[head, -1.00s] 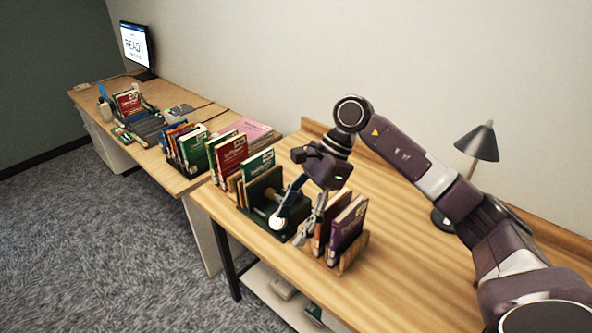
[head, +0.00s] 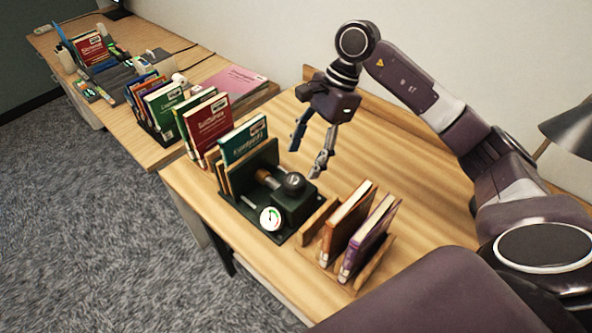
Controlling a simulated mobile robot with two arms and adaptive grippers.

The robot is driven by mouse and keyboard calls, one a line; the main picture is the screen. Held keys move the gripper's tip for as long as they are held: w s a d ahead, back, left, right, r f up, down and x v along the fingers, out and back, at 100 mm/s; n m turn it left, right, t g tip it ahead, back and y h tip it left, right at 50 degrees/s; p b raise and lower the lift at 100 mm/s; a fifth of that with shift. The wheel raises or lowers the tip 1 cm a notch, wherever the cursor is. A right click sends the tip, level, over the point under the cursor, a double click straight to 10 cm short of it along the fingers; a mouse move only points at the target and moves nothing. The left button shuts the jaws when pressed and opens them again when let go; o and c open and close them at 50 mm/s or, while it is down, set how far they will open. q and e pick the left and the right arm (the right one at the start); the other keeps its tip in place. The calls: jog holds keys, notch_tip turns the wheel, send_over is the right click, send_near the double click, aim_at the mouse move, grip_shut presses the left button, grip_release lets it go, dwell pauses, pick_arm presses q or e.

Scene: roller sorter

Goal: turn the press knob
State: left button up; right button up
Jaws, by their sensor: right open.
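The book press (head: 255,205) is a dark green device on the wooden table, with a screw spindle and a round white gauge (head: 271,218) on its front. Its dark round press knob (head: 292,183) is in plain view at the right end of the spindle. A green book and brown boards stand upright at the press's left side. My right gripper (head: 304,164) is open and empty, with its fingers pointing down. In the picture its fingertips are just above the knob; a gap shows, and nothing is held. My left gripper is not in view.
An orange book (head: 347,222) and a purple book (head: 369,238) lean in a wooden holder right of the press. Red and green books (head: 208,120) stand to its left. A lamp (head: 571,130) is at the right edge. The table behind the press is clear.

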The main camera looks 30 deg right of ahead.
aim_at(295, 179)
jog(key=p+x, duration=0.1)
jog(key=x, duration=0.4)
jog(key=shift+s+a+p, duration=0.1)
jog(key=shift+s+p, duration=0.1)
jog(key=shift+p, duration=0.2)
jog(key=shift+a+f, duration=0.1)
jog(key=shift+f, duration=0.2)
jog(key=shift+w+f, duration=0.15)
jog(key=shift+f, duration=0.2)
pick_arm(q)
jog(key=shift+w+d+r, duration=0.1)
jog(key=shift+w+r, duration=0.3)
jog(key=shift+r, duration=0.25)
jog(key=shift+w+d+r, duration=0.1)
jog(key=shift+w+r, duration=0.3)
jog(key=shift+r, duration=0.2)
